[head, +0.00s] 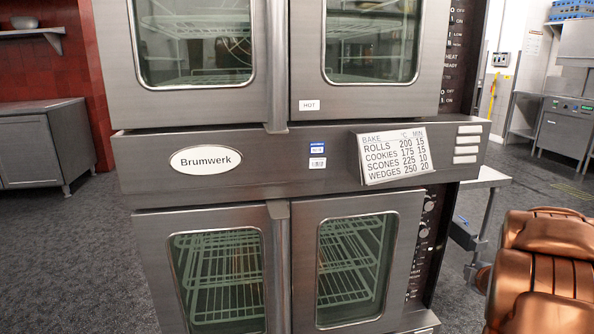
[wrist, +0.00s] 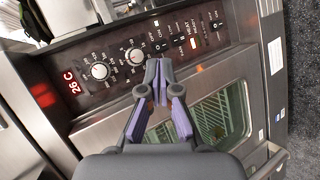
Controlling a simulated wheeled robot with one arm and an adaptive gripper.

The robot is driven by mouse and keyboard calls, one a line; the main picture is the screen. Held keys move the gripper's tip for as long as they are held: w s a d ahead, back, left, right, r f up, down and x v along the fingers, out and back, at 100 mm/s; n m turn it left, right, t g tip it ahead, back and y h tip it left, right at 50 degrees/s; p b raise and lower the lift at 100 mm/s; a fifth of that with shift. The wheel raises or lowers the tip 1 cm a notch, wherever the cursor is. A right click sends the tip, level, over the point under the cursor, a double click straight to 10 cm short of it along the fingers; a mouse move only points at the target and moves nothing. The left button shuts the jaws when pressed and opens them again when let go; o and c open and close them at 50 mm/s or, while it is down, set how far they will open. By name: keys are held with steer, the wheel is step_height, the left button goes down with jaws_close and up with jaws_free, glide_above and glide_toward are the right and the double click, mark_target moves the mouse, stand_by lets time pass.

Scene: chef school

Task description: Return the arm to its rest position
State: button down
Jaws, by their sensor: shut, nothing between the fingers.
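My gripper (wrist: 158,70) shows in the wrist view, its two fingertips together and nothing between them. It is in front of an oven's control panel (wrist: 118,72), which appears tilted in this view. I cannot tell whether the fingertips touch the panel; no grip on a knob is visible. In the head view, my copper-coloured arm shows at the lower right edge, and my gripper is out of sight there.
The stacked steel oven (head: 255,180) fills the middle of the head view, doors shut, with a bake-times sign (head: 394,158). Its panel has white knobs (wrist: 100,71) and a red 26 C display (wrist: 72,82). A steel cabinet (head: 35,150) stands left. Grey floor (head: 100,240) is open there.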

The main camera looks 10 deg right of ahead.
steer(key=s+a+r+m+g+p, duration=0.3)
steer(key=s+a+r+m+p, duration=0.1)
steer(key=a+r+p, duration=0.35)
steer(key=s+a+r+m+g+p, duration=0.35)
steer(key=a+r+p, duration=0.25)
steer(key=a+r, duration=0.3)
steer(key=s+a+r+m+g+y+p, duration=0.1)
steer(key=s+a+r+g+y+p, duration=0.1)
steer(key=s+a, duration=0.5)
steer(key=s+a+r+m+g+y+p, duration=0.1)
steer(key=s+a+r+g+p, duration=0.1)
steer(key=s+a+r+p, duration=0.3)
steer(key=s+a+r+m+g+y+p, duration=0.1)
steer(key=s+a+r+p, duration=0.3)
steer(key=s+a, duration=0.7)
steer(key=a+g+y+p, duration=0.1)
steer(key=a, duration=0.1)
steer(key=shift+a+m+y, duration=0.3)
steer(key=shift+m, duration=0.05)
steer(key=shift+s, duration=0.1)
